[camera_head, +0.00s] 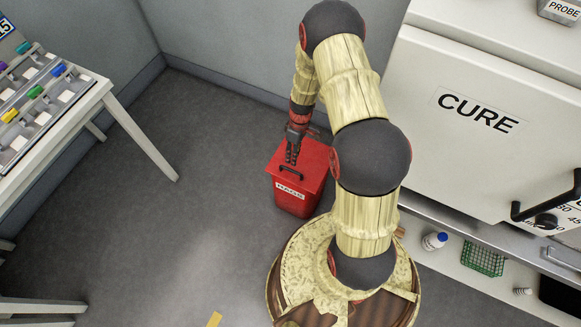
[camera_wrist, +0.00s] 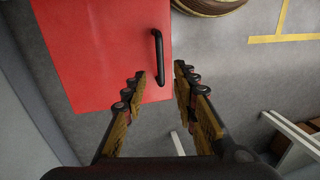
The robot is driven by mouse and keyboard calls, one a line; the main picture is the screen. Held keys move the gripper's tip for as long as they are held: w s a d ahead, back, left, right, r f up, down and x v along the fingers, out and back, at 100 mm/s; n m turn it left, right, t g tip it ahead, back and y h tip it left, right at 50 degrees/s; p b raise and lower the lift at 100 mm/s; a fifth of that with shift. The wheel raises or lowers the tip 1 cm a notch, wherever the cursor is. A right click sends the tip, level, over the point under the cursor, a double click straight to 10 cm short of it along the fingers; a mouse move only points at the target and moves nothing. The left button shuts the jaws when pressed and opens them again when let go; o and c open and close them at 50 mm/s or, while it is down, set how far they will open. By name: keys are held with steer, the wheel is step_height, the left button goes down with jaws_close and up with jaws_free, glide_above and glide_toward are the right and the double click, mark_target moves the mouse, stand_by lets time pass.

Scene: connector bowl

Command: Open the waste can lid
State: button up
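The red waste can (camera_head: 293,196) stands on the floor in the head view, with a white label on its front. Its red lid (camera_head: 312,163) lies flat and closed, and it fills the upper left of the wrist view (camera_wrist: 95,45). A black bar handle (camera_head: 291,173) is fixed near the lid's front edge; in the wrist view the handle (camera_wrist: 157,57) runs up and down, just ahead of my fingertips. My gripper (camera_head: 292,153) is above the lid. In the wrist view my gripper (camera_wrist: 160,72) is open with nothing between its fingers. I cannot tell its height above the handle.
A white cabinet marked CURE (camera_head: 478,111) stands to the right, with a low shelf holding a white bottle (camera_head: 435,241) and a green basket (camera_head: 484,258). A white table (camera_head: 113,101) with coloured parts is at the left. The floor (camera_head: 150,230) left of the can is clear.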

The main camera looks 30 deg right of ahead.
mark_target(292, 170)
steer(key=shift+s+a+f+b, duration=0.2)
steer(key=shift+f+b, duration=0.25)
steer(key=shift+f, duration=0.85)
steer(key=shift+s+a+f+b, duration=0.1)
steer(key=shift+a+f+b, duration=0.25)
steer(key=shift+f, duration=0.9)
steer(key=shift+s+a+f+b, duration=0.1)
steer(key=shift+f+b, duration=0.45)
steer(key=shift+f, duration=0.75)
steer(key=shift+c, duration=1.3)
steer(key=c, duration=0.4)
jaws_close()
